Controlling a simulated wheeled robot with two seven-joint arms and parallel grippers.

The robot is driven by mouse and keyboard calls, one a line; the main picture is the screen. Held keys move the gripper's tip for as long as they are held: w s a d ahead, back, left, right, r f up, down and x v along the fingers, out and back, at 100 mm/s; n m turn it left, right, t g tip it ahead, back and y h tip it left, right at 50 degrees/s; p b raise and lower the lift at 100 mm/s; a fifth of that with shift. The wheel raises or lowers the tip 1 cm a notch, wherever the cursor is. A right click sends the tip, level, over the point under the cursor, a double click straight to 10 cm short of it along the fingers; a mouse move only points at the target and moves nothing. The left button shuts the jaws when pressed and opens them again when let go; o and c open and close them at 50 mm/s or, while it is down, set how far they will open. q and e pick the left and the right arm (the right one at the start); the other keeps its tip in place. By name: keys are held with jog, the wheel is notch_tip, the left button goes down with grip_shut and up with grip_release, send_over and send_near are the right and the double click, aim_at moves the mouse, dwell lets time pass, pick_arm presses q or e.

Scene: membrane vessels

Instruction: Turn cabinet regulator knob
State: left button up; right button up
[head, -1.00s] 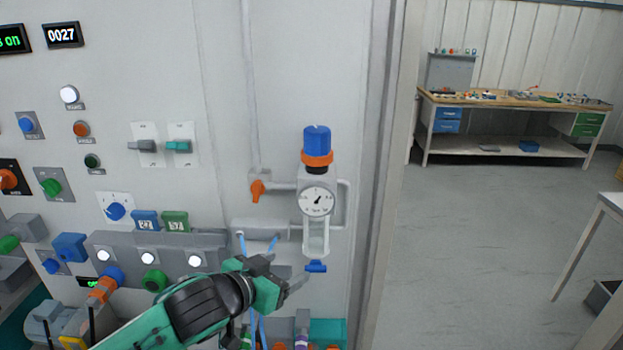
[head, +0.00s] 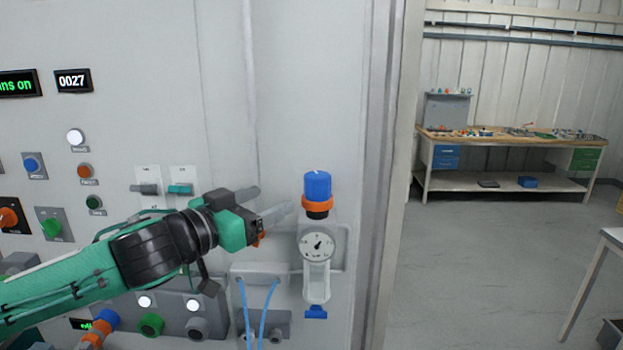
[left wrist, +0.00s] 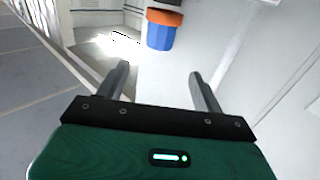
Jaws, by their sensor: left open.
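The regulator knob (head: 317,186) is a blue cylinder above an orange ring (head: 317,205) on the cabinet front. A round gauge (head: 317,246) sits below it. My left gripper (head: 272,202) is open and empty, just left of the knob and apart from it, with its fingers pointing toward it. In the left wrist view the knob (left wrist: 160,36) shows upside down, beyond the two spread fingers (left wrist: 158,80). My right gripper is not in view.
An orange valve handle (head: 260,238) is partly hidden behind my left gripper. Blue tubes (head: 256,310) hang below. Switches and buttons fill the panel at left. A workbench (head: 510,140) stands far off at right.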

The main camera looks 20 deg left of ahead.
aim_at(308, 183)
pick_arm(q)
jog(key=p+x, duration=0.5)
jog(key=x, duration=0.6)
jog(key=shift+w+d+r+p, duration=0.1)
jog(key=shift+w+r+p, duration=0.05)
jog(key=shift+w+p, duration=0.15)
jog(key=shift+w+d, duration=0.2)
jog(key=shift+w, duration=0.2)
jog(key=shift+f, duration=0.2)
jog(key=c, duration=1)
